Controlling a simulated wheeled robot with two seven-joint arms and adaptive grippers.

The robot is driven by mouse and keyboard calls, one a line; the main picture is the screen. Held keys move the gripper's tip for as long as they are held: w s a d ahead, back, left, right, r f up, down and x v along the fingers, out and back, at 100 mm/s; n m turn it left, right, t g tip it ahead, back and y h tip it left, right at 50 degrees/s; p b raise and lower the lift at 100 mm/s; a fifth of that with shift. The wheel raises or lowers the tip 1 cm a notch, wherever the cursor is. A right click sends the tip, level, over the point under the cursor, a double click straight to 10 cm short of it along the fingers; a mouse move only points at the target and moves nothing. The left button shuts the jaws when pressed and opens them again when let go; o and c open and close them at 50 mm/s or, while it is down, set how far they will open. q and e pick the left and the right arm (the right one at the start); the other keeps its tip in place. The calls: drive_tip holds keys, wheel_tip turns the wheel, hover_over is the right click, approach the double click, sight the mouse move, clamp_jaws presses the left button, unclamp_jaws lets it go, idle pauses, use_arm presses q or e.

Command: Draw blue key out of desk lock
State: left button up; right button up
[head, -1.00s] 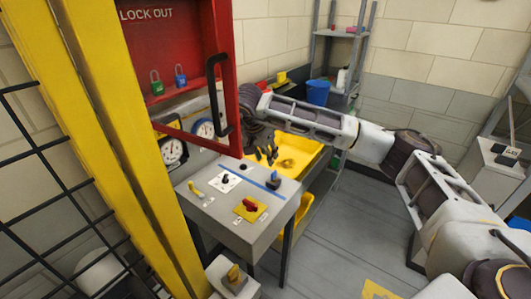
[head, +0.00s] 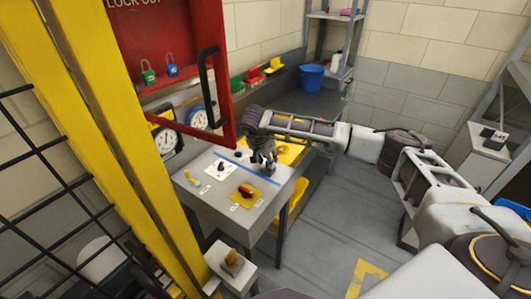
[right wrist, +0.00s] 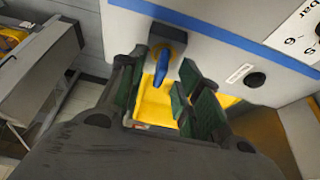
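The blue key (right wrist: 163,66) stands in the dark desk lock (right wrist: 165,38) on the pale desk panel in the right wrist view. My right gripper (right wrist: 165,98) is open, with its green-padded fingers on either side of the key's outer end. I cannot tell whether either pad touches it. In the head view my right gripper (head: 266,157) is low over the back right part of the desk (head: 225,200), and it mostly hides the key and lock there. My left gripper is not in view.
A red lockout cabinet (head: 170,40) with an open door and a yellow post (head: 130,150) stand left. Grey floor (head: 335,220) is clear at right.

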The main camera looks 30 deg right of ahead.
drive_tip(key=shift+x, duration=0.9)
clamp_jaws()
drive_tip(key=shift+r+p, duration=0.95)
drive_tip(key=shift+r, duration=0.95)
idle(0.5)
drive_tip(key=shift+r+p, duration=0.85)
drive_tip(key=shift+r, duration=1.1)
